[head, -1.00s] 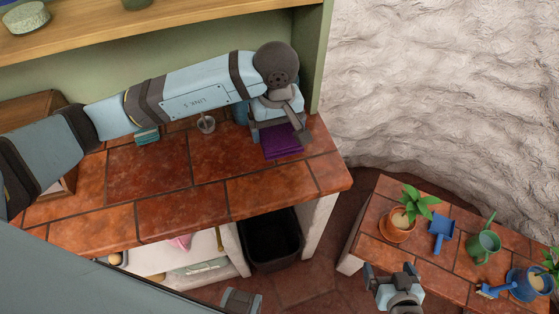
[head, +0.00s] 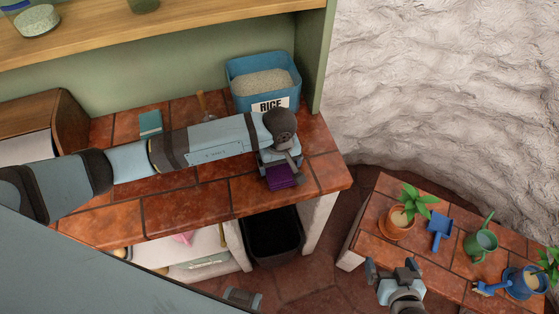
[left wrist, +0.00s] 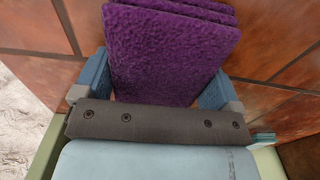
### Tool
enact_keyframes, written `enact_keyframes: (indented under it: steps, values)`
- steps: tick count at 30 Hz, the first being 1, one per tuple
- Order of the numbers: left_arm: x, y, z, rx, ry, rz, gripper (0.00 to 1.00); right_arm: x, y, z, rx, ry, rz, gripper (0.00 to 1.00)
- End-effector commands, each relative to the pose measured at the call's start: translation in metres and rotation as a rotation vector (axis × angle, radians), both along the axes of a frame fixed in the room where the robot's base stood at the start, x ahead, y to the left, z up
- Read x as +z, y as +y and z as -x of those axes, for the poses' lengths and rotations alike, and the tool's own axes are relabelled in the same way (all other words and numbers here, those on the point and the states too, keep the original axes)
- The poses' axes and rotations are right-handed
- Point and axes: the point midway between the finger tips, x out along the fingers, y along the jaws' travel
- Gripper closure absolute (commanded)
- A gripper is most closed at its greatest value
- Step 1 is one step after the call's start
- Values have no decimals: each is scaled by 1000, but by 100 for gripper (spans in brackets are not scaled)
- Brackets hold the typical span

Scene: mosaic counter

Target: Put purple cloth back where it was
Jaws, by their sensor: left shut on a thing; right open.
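The purple cloth (head: 282,176) is a folded stack at the right end of the tiled counter (head: 220,197). My left gripper (head: 279,165) points down over it and is shut on it. In the left wrist view the folded purple cloth (left wrist: 172,55) fills the space between the two blue-grey fingers (left wrist: 158,80). I cannot tell whether the cloth touches the counter or hangs just above it. My right gripper (head: 394,268) is open and empty, low in the head view beside the lower tiled bench.
A blue rice bin (head: 264,82) stands at the back of the counter, behind my left gripper. A teal item (head: 150,122) and a wooden box (head: 55,125) are further left. A black bin (head: 272,237) stands below. Potted plants (head: 397,222) and a blue dustpan (head: 439,229) are on the lower bench.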

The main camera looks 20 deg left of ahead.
Motion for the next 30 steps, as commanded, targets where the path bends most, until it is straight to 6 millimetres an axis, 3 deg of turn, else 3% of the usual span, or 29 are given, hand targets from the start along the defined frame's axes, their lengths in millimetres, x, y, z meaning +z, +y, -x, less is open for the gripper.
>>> enact_keyframes:
  steps: [8,9,10,21,30]
  values:
    - [-4,0,0,0,0,0,32,-7,0,1,1,3,0,2]
    - [-3,0,0,0,0,0,3,-6,0,1,1,4,1,2]
    - [-3,0,0,0,0,0,0,-6,1,1,2,6,1,2]
    - [6,0,-1,0,-3,1,0,-3,3,2,4,5,-2,2]
    - [68,0,-2,-2,-6,1,0,-16,3,1,5,2,-4,2]
